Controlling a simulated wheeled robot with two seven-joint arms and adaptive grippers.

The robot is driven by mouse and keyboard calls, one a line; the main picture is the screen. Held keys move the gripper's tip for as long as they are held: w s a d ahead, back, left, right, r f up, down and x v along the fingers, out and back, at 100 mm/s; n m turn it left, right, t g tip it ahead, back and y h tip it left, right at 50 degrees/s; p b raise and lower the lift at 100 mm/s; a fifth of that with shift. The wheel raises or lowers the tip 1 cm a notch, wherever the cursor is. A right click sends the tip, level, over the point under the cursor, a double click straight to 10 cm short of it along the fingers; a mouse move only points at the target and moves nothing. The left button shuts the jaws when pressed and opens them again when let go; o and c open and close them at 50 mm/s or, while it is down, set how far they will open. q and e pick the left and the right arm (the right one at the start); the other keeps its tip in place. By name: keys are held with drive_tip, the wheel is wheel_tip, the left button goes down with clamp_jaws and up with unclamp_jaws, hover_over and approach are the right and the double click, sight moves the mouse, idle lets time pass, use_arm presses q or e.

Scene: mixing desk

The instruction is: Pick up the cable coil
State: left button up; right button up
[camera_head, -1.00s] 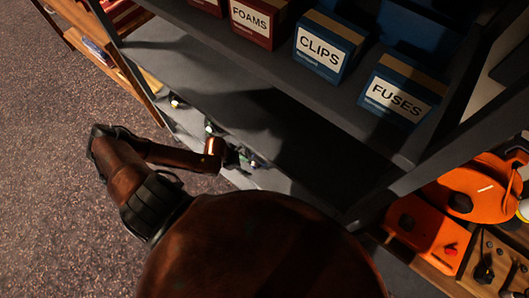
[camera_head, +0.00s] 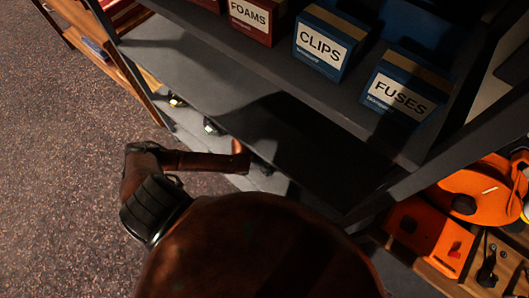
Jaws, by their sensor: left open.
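I cannot make out a cable coil in this view. My left arm reaches in under the dark grey shelf, past its front edge. My left gripper (camera_head: 262,166) is at the end of that arm, small, dark and mostly hidden by the wrist and the shelf's shadow. It is open, and I see nothing held in it. My right gripper is not in view.
Blue boxes labelled CLIPS (camera_head: 328,42) and FUSES (camera_head: 397,88) and a red FOAMS box (camera_head: 252,19) stand on the upper shelf. Small items (camera_head: 211,127) show at a lower level. Orange gear (camera_head: 430,233) lies at right. The floor is clear at left.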

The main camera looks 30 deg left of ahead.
use_arm(q)
drive_tip(key=shift+c, duration=0.4)
clamp_jaws()
drive_tip(key=shift+w+r, duration=0.1)
